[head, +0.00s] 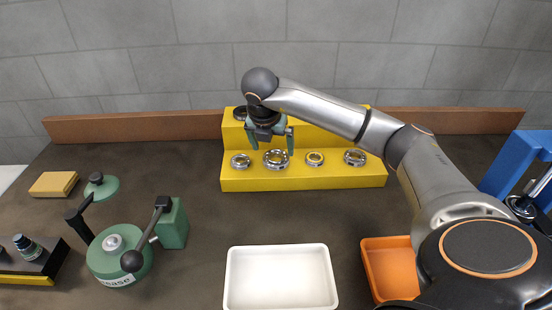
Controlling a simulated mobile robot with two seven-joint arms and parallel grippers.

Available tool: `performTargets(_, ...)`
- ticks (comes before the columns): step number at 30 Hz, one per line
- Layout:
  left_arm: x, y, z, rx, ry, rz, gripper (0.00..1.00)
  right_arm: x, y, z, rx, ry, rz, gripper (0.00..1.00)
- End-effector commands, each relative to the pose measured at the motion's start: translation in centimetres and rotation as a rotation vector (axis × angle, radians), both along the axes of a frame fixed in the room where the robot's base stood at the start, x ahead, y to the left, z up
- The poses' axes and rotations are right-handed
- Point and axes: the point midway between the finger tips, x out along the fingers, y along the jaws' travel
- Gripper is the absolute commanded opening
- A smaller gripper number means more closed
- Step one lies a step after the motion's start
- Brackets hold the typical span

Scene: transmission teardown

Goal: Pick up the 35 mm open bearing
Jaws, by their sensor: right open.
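Several metal ring bearings sit in a row on the lower step of a yellow stepped rack (340,180). From left to right they are a small one (240,161), a larger open-looking one (276,159), one with a tan inner ring (314,159) and one at the right end (355,157). No size marks are readable, so I cannot tell which is 35 mm. My right gripper (270,150) is open, its green fingers pointing down around or just above the second bearing from the left. Contact cannot be made out. My left gripper is out of view.
A white tray (230,290) stands at front centre, with an orange bin (373,270) to its right. A green grease pot (119,265) with black levers is at left, near a yellow block (54,184). A blue frame (515,165) stands far right. A wooden rail (150,124) runs behind.

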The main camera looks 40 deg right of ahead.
Motion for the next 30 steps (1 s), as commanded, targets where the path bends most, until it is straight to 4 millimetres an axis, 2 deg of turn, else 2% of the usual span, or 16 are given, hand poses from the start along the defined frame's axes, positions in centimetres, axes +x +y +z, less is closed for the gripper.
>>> performTargets(6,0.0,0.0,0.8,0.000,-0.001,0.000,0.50,0.4,-1.2,-3.0,0.000,0.004,-0.002,1.00)
performTargets(9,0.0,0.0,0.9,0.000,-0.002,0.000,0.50,0.7,-1.5,-3.9,0.000,0.002,-0.002,1.00)
performTargets(17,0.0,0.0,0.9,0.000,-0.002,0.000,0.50,0.8,-1.6,-4.3,-0.001,0.001,0.000,1.00)
performTargets(30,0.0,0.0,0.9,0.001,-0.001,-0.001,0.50,0.8,-1.6,-4.2,-0.001,0.001,0.000,0.52)
